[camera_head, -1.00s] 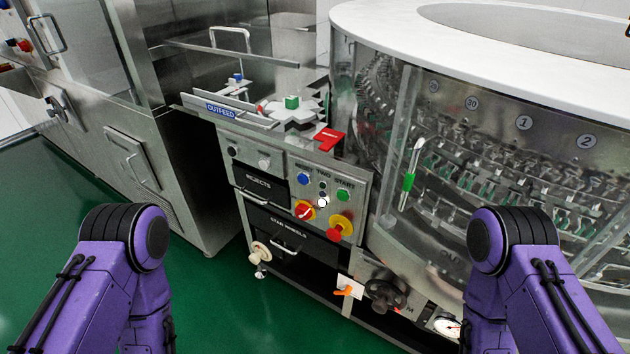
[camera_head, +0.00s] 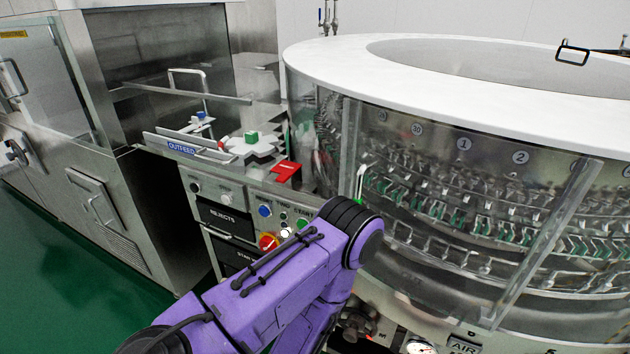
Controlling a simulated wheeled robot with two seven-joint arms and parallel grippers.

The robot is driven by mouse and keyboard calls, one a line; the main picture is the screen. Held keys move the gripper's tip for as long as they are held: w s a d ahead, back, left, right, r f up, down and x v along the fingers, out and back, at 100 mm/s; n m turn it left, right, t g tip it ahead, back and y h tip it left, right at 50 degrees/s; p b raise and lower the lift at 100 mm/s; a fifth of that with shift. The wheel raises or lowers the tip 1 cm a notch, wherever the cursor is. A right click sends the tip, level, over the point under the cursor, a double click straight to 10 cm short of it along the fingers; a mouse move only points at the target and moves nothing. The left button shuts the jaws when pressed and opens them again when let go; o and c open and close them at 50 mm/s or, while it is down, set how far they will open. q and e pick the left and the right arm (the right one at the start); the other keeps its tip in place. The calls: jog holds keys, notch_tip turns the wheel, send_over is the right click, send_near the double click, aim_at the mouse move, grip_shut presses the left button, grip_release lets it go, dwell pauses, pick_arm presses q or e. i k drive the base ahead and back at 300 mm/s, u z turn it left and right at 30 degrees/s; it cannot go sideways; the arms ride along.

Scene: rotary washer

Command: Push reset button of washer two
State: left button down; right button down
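The washer's control panel (camera_head: 248,232) stands left of centre, below the outfeed table. Its blue button (camera_head: 265,211), under the partly readable RESET TWO label, is in clear view. To its right are a green button (camera_head: 302,223) under START and a white button (camera_head: 285,232). Neither of my grippers shows.
The round glass-sided washer (camera_head: 470,210) fills the right. A steel cabinet (camera_head: 110,150) stands at left, with open green floor (camera_head: 60,270) in front.

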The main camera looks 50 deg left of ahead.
aim_at(262, 211)
jog(key=z, duration=0.05)
jog(key=k, duration=0.4)
jog(key=u, duration=0.9)
jog(key=i, duration=0.5)
